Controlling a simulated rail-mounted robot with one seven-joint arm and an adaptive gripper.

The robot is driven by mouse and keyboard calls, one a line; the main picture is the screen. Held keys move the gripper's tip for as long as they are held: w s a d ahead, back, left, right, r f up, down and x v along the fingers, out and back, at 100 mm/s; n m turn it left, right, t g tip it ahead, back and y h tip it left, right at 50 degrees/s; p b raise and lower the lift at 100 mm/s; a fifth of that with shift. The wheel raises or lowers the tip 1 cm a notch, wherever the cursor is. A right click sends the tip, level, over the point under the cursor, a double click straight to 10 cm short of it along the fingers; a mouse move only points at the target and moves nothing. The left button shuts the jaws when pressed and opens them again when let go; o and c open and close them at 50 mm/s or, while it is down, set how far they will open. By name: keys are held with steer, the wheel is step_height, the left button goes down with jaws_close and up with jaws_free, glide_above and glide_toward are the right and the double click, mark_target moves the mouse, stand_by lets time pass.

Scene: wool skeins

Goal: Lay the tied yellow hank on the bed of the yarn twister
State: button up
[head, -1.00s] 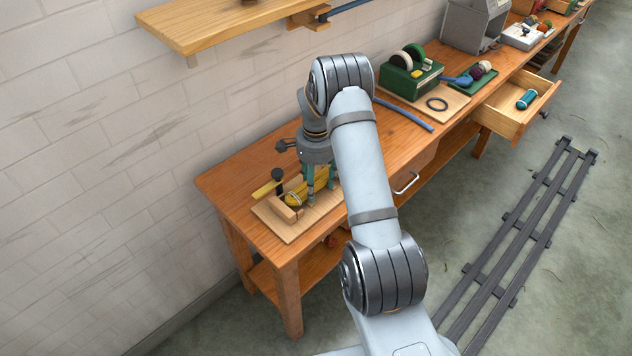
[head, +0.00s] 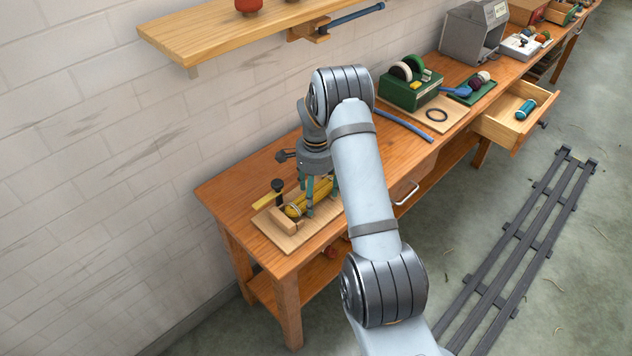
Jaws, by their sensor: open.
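The yellow hank (head: 296,209) lies along the yarn twister, with a pale tie visible near its left end. The twister's flat wooden base (head: 268,231) sits at the near left end of the bench, with a wooden block at its front and a dark knob (head: 277,186) at the back. My gripper (head: 321,200) points down over the right part of the hank, its fingers open and low on either side of it. My arm and fingers hide the hank's right end, so I cannot tell whether a finger touches it.
A wooden shelf (head: 215,36) with red items hangs on the wall above. Farther along the bench are a blue rod (head: 404,126), a green tape holder (head: 398,93), a dark ring and a grey box. An open drawer (head: 497,129) juts out at right.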

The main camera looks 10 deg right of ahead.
mark_target(316, 194)
step_height(316, 194, up, 12)
steer(key=shift+b, duration=0.35)
steer(key=shift+f, duration=0.1)
step_height(316, 194, down, 11)
steer(key=shift+f+p, duration=0.1)
steer(key=shift+p, duration=0.3)
steer(key=shift+f, duration=0.3)
step_height(316, 194, up, 6)
steer(key=shift+b, duration=0.5)
